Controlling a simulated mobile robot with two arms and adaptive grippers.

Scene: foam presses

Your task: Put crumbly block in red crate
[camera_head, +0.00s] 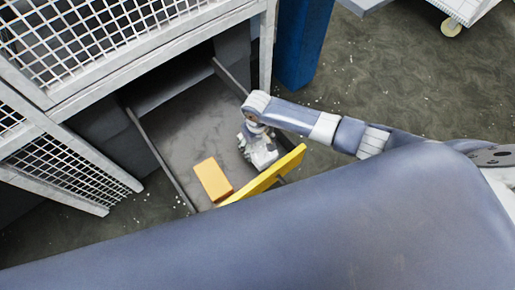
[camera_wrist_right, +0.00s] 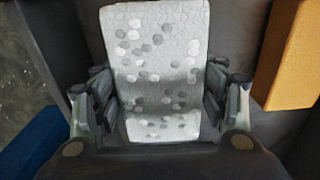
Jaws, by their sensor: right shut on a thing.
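A pale grey-white block (camera_wrist_right: 155,45) with a cracked, speckled surface, which looks like the crumbly block, is between the fingers of my right gripper in the right wrist view. My right gripper (camera_head: 261,153) is shut on it, over the grey press bed in the head view. The fingers touch the block on its left and right sides. I cannot tell whether the block rests on the bed. My left gripper is not in view. No red crate shows in either view.
An orange block (camera_head: 213,179) lies on the grey press bed (camera_head: 190,125), left of my right gripper. A yellow bar (camera_head: 262,178) runs along the near edge. White mesh guards (camera_head: 100,35) stand at left, a blue post (camera_head: 302,45) behind. Floor at right is open.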

